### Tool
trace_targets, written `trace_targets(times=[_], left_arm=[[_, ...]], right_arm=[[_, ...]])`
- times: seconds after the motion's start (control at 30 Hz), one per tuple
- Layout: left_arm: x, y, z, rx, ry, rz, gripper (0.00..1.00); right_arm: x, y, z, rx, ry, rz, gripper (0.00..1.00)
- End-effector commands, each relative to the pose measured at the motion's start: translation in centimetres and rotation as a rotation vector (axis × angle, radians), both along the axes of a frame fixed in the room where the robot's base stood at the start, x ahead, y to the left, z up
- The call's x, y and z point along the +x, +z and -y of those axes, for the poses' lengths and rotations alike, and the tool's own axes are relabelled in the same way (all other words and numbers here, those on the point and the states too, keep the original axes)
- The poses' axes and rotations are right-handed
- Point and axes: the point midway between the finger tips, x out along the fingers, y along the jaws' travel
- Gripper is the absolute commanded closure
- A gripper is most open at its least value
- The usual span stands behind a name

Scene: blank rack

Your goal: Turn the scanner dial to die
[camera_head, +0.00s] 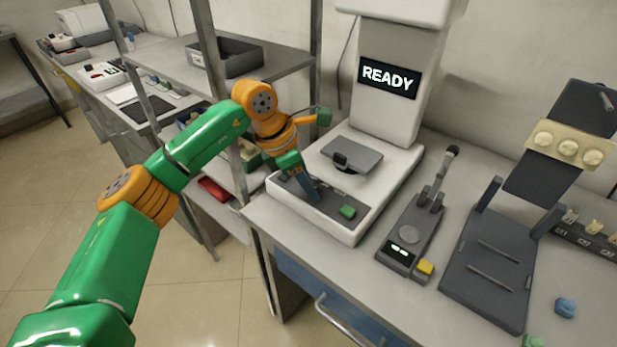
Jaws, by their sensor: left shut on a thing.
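The scanner (392,125) is a white machine with an upright column and a dark screen (388,77) reading "READY". Its low base has a grey plate (350,156) on top and a dark front panel (330,202) with a green button (347,212). My left gripper (311,196) reaches down from the left onto the left part of this panel, beside the green button. It is shut on the dial, which the fingers hide, so I cannot read its setting. My right gripper is not in view.
Right of the scanner stand a small grey device (408,240) with a lever and yellow button, and a dark stand (490,262) with a tilted upper part. A metal shelf post (229,95) and a shelf with a dark bin (226,58) are close to my left arm.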

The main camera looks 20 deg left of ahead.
Motion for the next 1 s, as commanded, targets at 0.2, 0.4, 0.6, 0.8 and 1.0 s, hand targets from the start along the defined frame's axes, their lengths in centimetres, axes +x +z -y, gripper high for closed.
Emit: trace_targets(times=[0.2, 0.4, 0.6, 0.8, 1.0], left_arm=[[0.12, 0.22, 0.04, -0.002, -0.094, 0.002, 1.0], [0.16, 0.11, 0.02, -0.002, -0.137, 0.003, 1.0], [0.16, 0.04, 0.03, -0.001, -0.149, 0.004, 1.0], [0.15, 0.02, 0.03, -0.001, -0.149, 0.003, 1.0], [0.14, 0.0, 0.01, 0.0, -0.148, 0.002, 0.36]], right_arm=[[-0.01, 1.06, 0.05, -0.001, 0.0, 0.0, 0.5], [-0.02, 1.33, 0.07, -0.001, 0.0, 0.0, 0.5], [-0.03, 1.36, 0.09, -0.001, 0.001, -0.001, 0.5], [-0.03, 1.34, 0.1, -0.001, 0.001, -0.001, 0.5], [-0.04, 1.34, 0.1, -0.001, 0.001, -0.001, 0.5]])
